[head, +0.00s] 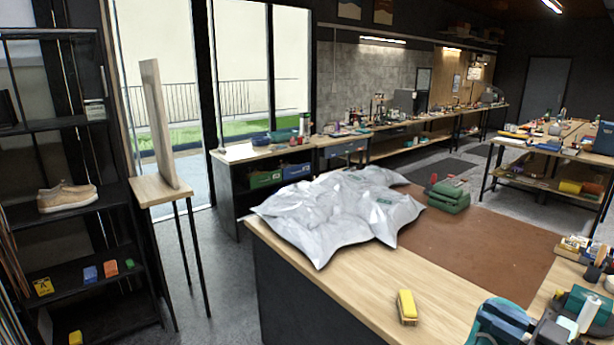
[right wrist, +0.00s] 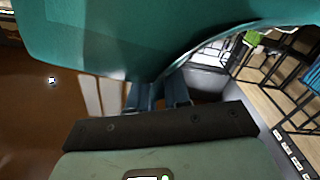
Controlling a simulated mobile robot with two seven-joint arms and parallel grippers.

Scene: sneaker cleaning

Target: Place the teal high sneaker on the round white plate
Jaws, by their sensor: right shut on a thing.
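The teal high sneaker (head: 499,305) shows at the bottom right edge of the head view, partly cut off. It fills the top of the right wrist view (right wrist: 110,38) as a large teal surface, so its full shape is hidden. My right gripper (head: 513,322) is shut on the sneaker; its fingers (right wrist: 157,92) meet the sneaker's edge in the wrist view. The sneaker appears held up in front of the near bench. I cannot make out a round white plate in either view. My left gripper is not in view.
A dark shelf (head: 75,218) with tan shoes (head: 68,196) stands left.

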